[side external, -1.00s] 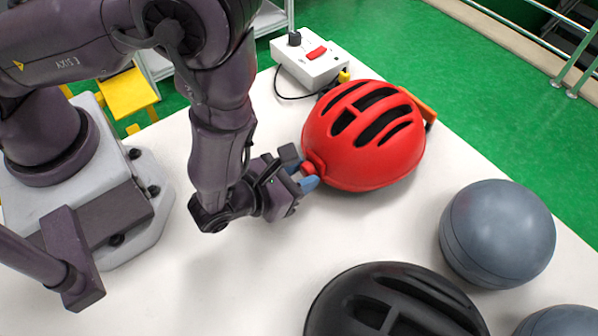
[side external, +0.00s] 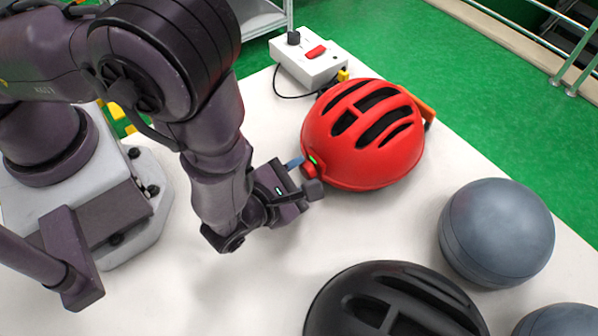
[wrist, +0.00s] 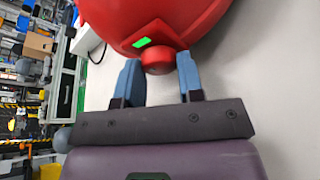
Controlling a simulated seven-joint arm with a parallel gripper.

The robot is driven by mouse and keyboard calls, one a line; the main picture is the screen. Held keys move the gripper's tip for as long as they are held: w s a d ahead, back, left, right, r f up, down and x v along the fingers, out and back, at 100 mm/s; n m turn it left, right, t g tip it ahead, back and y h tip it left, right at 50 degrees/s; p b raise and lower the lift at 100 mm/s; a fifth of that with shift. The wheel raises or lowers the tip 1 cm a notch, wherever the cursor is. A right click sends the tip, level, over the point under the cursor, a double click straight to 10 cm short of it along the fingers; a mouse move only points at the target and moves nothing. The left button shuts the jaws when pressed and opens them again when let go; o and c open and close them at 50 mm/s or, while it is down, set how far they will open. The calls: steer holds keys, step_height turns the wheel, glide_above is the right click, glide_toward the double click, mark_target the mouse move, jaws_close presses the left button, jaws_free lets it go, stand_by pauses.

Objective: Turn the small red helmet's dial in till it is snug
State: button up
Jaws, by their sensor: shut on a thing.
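The small red helmet (side external: 362,140) sits on the white table with dark vents on top. Its red dial (side external: 309,171) is at the near left edge of the shell, and also shows in the wrist view (wrist: 158,62). My gripper (side external: 305,172) is at the dial, with its blue fingers on either side; in the wrist view my gripper (wrist: 159,72) is shut on the dial. A green light (wrist: 142,42) glows on the shell beside the dial. In the side view one finger is mostly hidden.
A black helmet (side external: 340,300) lies at the front. A grey ball-like form (side external: 497,234) stands at the right, with another partly in view below it. A white box (side external: 308,60) with a red switch and black knob stands behind.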

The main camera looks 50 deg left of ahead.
steer(key=o, duration=0.9)
steer(key=shift+o, duration=0.2)
steer(key=v, duration=1.3)
steer(key=shift+f, duration=0.1)
